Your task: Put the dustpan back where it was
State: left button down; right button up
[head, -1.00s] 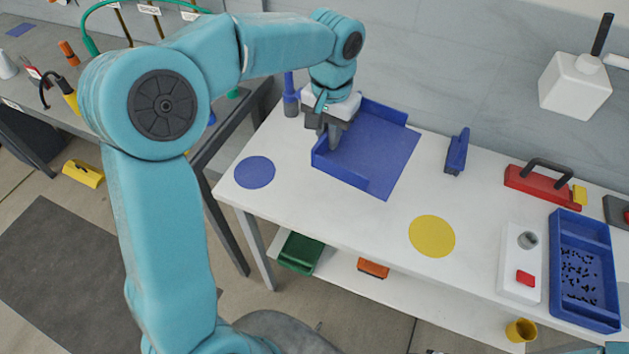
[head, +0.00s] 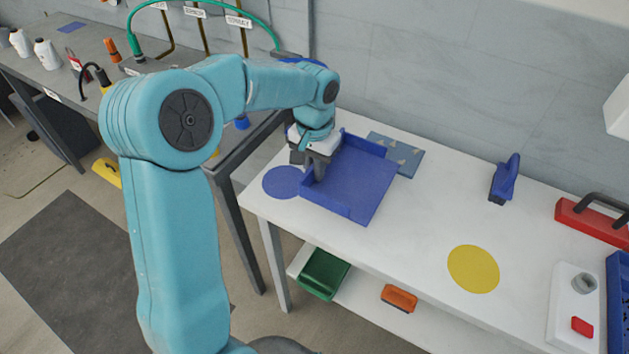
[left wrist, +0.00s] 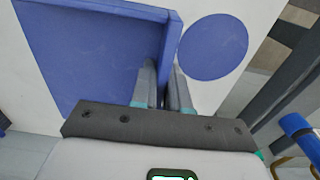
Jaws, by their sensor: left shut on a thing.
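The blue dustpan (head: 362,190) is at the left end of the white table, its flat open side facing right and front. My left gripper (head: 318,172) comes down at its left side and is shut on its raised wall. The left wrist view shows the dustpan (left wrist: 85,55) with its wall between the fingers (left wrist: 163,75). A blue disc (head: 281,182) is just left of the dustpan and partly hidden by it in the head view. A blue patterned patch (head: 402,156) shows behind the dustpan. I cannot tell whether the dustpan touches the table. My right gripper is not in view.
A blue brush-like tool (head: 504,181) stands at the back of the white table (head: 420,225). A yellow disc (head: 473,268) lies nearer the front. A red tool with a black handle (head: 592,219) is at the right. The table between dustpan and yellow disc is clear.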

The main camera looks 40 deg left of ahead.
pick_arm(q)
jog(key=shift+f, duration=2.25)
jog(key=shift+f, duration=0.15)
jog(key=c, duration=1.1)
grip_release()
notch_tip(320, 180, up, 12)
jog(key=shift+s+r+p, duration=0.1)
jog(key=shift+r+p, duration=0.1)
jog(key=shift+p, duration=0.1)
jog(key=shift+f, duration=0.1)
